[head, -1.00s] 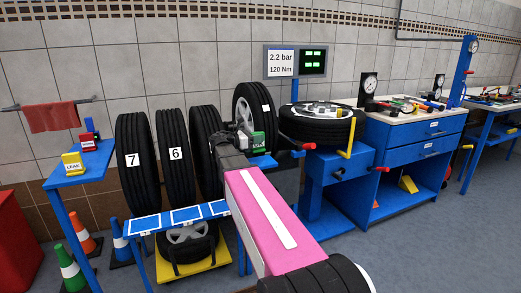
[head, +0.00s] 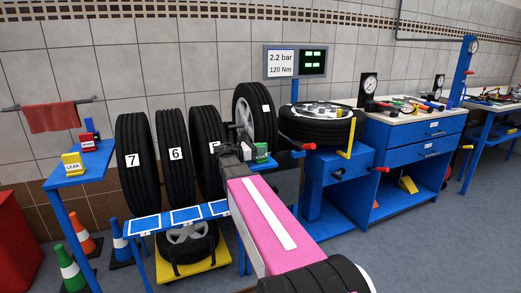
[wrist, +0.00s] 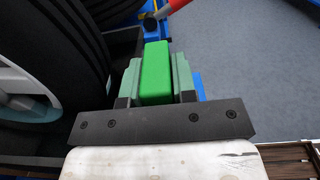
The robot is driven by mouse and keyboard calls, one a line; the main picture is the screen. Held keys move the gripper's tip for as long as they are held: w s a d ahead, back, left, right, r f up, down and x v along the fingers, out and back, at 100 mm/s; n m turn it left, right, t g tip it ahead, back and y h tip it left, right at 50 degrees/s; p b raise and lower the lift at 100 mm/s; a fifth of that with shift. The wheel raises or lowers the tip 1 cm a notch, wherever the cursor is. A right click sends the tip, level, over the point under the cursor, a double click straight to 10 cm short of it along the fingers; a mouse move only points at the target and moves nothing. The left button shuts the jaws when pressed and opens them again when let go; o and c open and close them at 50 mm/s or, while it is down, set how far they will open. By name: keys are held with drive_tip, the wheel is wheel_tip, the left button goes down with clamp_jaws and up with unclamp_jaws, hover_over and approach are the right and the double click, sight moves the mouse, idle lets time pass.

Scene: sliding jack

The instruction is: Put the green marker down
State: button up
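My gripper (head: 258,153) is at the end of my pink arm, in the middle of the head view. It is shut on the green marker (head: 262,151). In the wrist view the green marker (wrist: 156,72) is a bright green block between the two grey-green finger pads (wrist: 156,85), which sit against its sides. A small blue part shows just right of the fingers. The gripper is in front of the standing tyres; I cannot tell whether the marker touches anything beneath it.
A blue stand (head: 80,168) at left holds a yellow LEAK marker (head: 73,164) and a red marker (head: 87,140). A low blue shelf (head: 150,222) has white-outlined, empty spaces. Tyres 7 (head: 138,180) and 6 (head: 173,130) stand behind. A tyre (head: 317,125) lies on the machine at right.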

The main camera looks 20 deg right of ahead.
drive_tip(key=o, duration=0.3)
drive_tip(key=shift+r, duration=0.2)
drive_tip(key=a, duration=1.2)
drive_tip(key=s+d+f+m+y, duration=0.1)
drive_tip(key=s+f+m+y, duration=0.25)
drive_tip(key=f, duration=0.55)
drive_tip(key=s+f+m+y, duration=0.3)
drive_tip(key=s+f+y, duration=0.15)
drive_tip(key=f, duration=0.35)
drive_tip(key=s+a+f+m+y, duration=0.8)
drive_tip(key=s+f+m+y, duration=0.2)
drive_tip(key=f+m, duration=0.2)
drive_tip(key=shift+s+f+g, duration=0.2)
drive_tip(key=shift+s+g, duration=0.1)
